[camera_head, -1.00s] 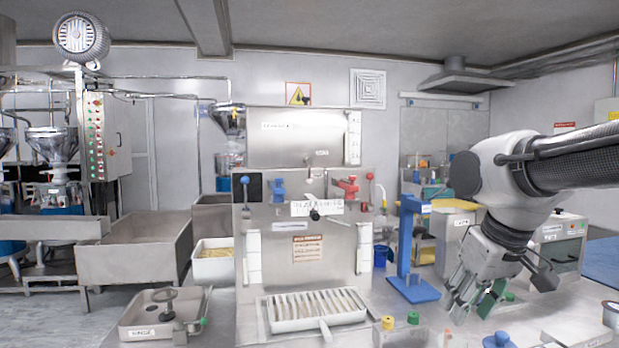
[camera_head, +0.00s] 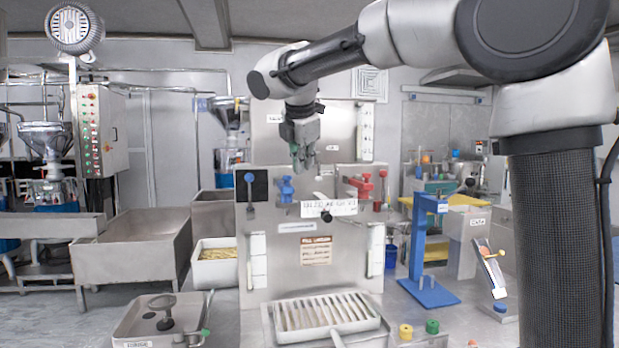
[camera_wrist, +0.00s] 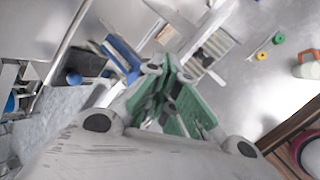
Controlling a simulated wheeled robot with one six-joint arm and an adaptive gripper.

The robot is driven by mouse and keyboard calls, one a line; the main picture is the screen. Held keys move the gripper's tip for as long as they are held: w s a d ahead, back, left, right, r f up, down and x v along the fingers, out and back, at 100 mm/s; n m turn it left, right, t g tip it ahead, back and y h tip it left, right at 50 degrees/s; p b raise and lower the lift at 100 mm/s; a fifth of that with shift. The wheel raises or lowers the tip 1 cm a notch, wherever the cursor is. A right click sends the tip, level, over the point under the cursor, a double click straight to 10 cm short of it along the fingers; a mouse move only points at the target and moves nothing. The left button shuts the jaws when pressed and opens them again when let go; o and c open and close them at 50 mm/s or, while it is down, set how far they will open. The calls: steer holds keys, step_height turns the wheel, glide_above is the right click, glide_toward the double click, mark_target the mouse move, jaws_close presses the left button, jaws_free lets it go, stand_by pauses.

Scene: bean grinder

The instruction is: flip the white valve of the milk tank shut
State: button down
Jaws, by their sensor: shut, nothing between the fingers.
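The steel milk tank (camera_head: 345,250) stands in the middle of the head view. A blue valve (camera_head: 286,189) and a red valve (camera_head: 361,187) sit on its upper ledge. A small pale fitting (camera_head: 326,178) between them looks like the white valve; its handle position is too small to tell. My gripper (camera_head: 302,165) is shut and empty, pointing down above the ledge, between the blue valve and the pale fitting. In the wrist view my gripper's green-padded fingers (camera_wrist: 166,72) are together, and the blue valve (camera_wrist: 122,56) is beside them. I cannot tell whether they touch anything.
A black-knobbed lever (camera_head: 326,217) sticks out below the ledge label. A blue-knobbed lever (camera_head: 249,179) stands at left. A slotted tray (camera_head: 330,333) lies in front, and a blue stand (camera_head: 430,290) is at right. Open air surrounds my gripper above the ledge.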

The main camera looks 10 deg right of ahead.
mark_target(319, 171)
steer(key=shift+w+d+r+n+t+h, duration=0.15)
steer(key=shift+r+n, duration=0.4)
steer(key=shift+n, duration=0.4)
steer(key=shift+w+d+r+n+t+h, duration=0.15)
steer(key=shift+r+n, duration=0.45)
steer(key=shift+n, duration=0.3)
steer(key=shift+w+d+r+n, duration=0.15)
steer(key=shift+r+n, duration=0.4)
steer(key=shift+n, duration=0.4)
steer(key=w+d+r+x, duration=0.1)
steer(key=x, duration=1.2)
steer(key=shift+w+d+r, duration=0.25)
steer(key=shift+d+r, duration=0.05)
steer(key=shift+r, duration=0.05)
